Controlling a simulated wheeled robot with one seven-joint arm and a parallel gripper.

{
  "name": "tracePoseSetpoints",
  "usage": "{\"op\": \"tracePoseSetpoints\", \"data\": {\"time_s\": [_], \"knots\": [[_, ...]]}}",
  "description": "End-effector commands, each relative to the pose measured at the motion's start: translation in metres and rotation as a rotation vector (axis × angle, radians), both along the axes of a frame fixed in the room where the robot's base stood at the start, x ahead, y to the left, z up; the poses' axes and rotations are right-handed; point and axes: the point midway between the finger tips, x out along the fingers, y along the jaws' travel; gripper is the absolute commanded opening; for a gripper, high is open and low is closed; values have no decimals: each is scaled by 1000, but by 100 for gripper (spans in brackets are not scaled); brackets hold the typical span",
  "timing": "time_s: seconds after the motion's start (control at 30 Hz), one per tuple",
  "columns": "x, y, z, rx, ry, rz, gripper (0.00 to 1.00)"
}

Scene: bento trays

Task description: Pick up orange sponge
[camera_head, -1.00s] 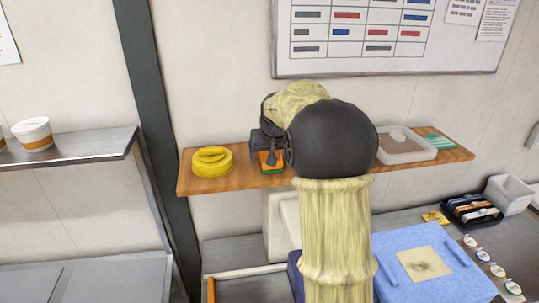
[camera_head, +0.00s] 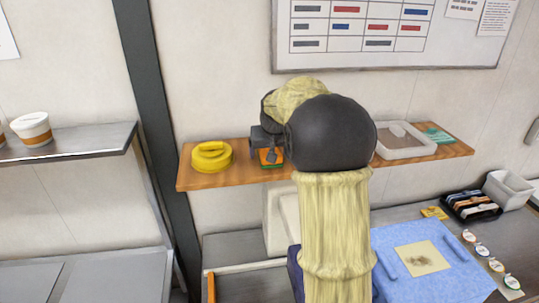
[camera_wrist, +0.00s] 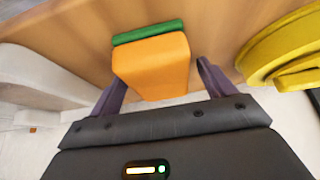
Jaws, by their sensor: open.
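The orange sponge (camera_wrist: 152,68) lies on the wooden shelf, with a green layer (camera_wrist: 148,31) along its far side in the wrist view. In the head view a small part of the sponge (camera_head: 266,155) shows beside my gripper (camera_head: 273,153); my arm hides part of the surroundings. In the wrist view my gripper (camera_wrist: 158,85) is open, with one purple finger on each side of the sponge's near end. I cannot tell whether either finger touches it.
A yellow round container (camera_head: 212,157) stands on the wooden shelf (camera_head: 225,178) left of the sponge, and it shows at the right in the wrist view (camera_wrist: 290,50).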

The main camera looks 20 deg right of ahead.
Motion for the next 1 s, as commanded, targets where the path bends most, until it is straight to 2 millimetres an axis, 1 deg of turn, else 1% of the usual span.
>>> {"op": "tracePoseSetpoints", "data": {"time_s": [0.37,0.4,0.47,0.6,0.63,0.87,1.0], "knots": [[0,0,-2,0,0,0,82],[0,0,-2,0,0,0,78],[0,0,-2,0,0,0,66],[0,0,-2,0,0,0,39],[0,0,-2,0,0,0,34],[0,0,-1,0,0,0,34],[0,0,5,0,-1,0,34]]}}
